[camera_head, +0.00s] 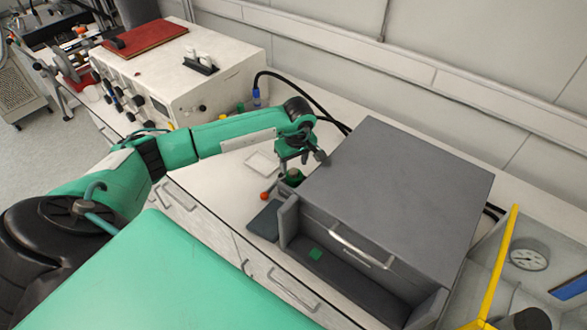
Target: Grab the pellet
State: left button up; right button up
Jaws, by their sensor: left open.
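My left gripper (300,155) is open and points down beside the left wall of the grey box-shaped reactor. A small dark green round object (293,178) with a brownish top is just below the fingers. It is partly hidden by the gripper, and I cannot tell whether the fingers touch it. I cannot tell for sure which thing is the pellet. A flat green square (316,253) lies on the ledge at the front of the grey reactor (400,190). My right gripper is not in view.
A dark flat plate (265,220) lies left of the reactor. A white instrument (185,75) stands behind my arm. A yellow-edged case (500,270) is at right.

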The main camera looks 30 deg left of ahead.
aim_at(294, 171)
pick_arm(q)
jog(key=shift+w+a+f+p, duration=0.15)
jog(key=shift+f+p, duration=0.35)
jog(key=shift+f, duration=1)
jog(key=c, duration=1.1)
jog(key=shift+o, duration=0.2)
jog(key=shift+r, duration=0.15)
